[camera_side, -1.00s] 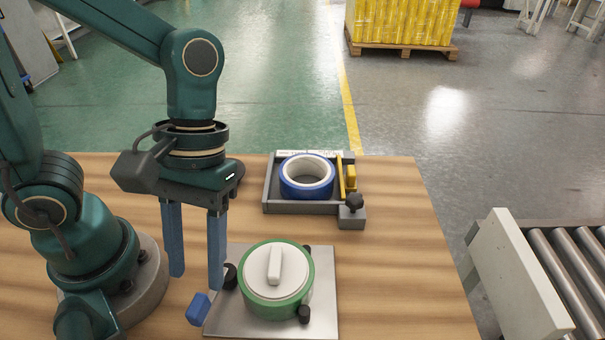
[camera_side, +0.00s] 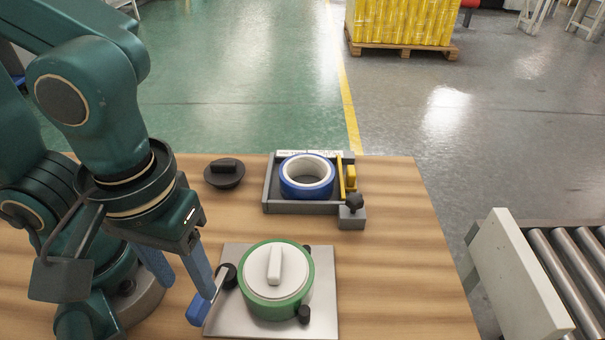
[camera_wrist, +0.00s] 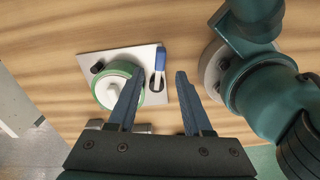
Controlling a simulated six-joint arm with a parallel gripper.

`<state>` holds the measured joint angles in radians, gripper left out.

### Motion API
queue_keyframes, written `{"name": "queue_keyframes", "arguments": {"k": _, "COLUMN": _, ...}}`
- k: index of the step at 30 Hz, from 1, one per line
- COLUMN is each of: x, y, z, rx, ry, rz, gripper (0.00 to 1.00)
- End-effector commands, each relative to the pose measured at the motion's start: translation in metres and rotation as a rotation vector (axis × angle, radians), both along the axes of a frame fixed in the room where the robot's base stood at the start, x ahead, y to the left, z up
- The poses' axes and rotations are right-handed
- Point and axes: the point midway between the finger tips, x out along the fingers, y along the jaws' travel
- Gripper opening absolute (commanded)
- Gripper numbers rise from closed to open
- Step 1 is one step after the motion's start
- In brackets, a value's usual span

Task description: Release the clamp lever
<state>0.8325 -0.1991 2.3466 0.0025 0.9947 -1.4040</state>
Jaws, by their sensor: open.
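The clamp lever is a short arm with a blue handle (camera_side: 199,311) at the left edge of a metal plate (camera_side: 232,325); its dark pivot (camera_side: 227,274) sits beside a green tape roll (camera_side: 303,290) with a white knobbed cap (camera_side: 274,265). In the wrist view the blue lever handle (camera_wrist: 160,58) points away from my fingers, just beyond and between the tips. My gripper (camera_side: 187,278) is open and empty, tilted, with one finger close to the lever in the side view. Whether that finger touches the lever I cannot tell. The wrist view shows both blue fingers of my gripper (camera_wrist: 158,78) spread apart.
A grey tray (camera_side: 268,190) holding a blue tape roll (camera_side: 307,190), with a yellow block (camera_side: 351,178) and a dark knob (camera_side: 355,202), stands behind the plate. A black knobbed disc (camera_side: 224,174) lies left of it. The right side of the wooden table (camera_side: 400,270) is clear.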

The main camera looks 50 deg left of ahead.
Motion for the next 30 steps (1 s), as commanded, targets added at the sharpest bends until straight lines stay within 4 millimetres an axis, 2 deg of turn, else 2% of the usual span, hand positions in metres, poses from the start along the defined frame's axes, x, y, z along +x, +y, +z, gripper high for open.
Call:
{"name": "queue_keyframes", "arguments": {"k": 5, "x": -0.003, "y": -0.002, "z": -0.008, "rx": 0.001, "ry": 0.002, "rz": -0.022, "gripper": 0.5}}
{"name": "queue_keyframes", "arguments": {"k": 16, "x": -0.003, "y": -0.001, "z": -0.045, "rx": 0.001, "ry": 0.003, "rz": -0.02, "gripper": 0.5}}
{"name": "queue_keyframes", "arguments": {"k": 28, "x": -0.003, "y": -0.001, "z": -0.051, "rx": -0.002, "ry": 0.001, "rz": -0.02, "gripper": 0.5}}
{"name": "queue_keyframes", "arguments": {"k": 29, "x": -0.003, "y": -0.001, "z": -0.051, "rx": -0.002, "ry": 0.001, "rz": -0.02, "gripper": 0.42}}
{"name": "queue_keyframes", "arguments": {"k": 30, "x": -0.003, "y": -0.001, "z": -0.051, "rx": -0.002, "ry": 0.001, "rz": -0.02, "gripper": 0.27}}
